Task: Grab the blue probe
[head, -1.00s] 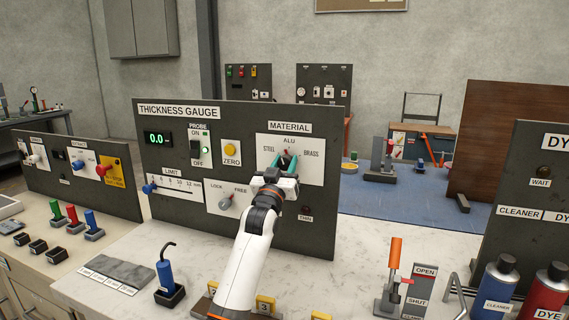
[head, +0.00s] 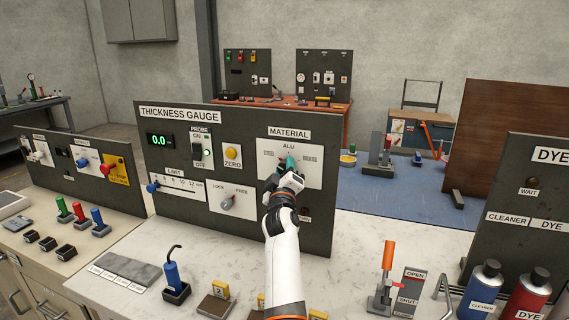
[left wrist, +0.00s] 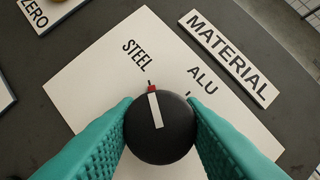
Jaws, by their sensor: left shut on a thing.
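The blue probe (head: 172,275) stands upright in a small black holder on the bench, left of my arm, with a dark cable curving from its top. No gripper is near it. My left gripper (head: 287,170) is at the MATERIAL panel (head: 312,155) of the thickness gauge. In the left wrist view its teal fingers close on both sides of a round black knob (left wrist: 160,128). The knob's white line and red tip point near STEEL (left wrist: 136,54). My right gripper is not in view.
A grey stepped plate (head: 127,268) lies left of the probe. An orange-handled lever (head: 388,256) and spray cans (head: 483,283) stand at the right.

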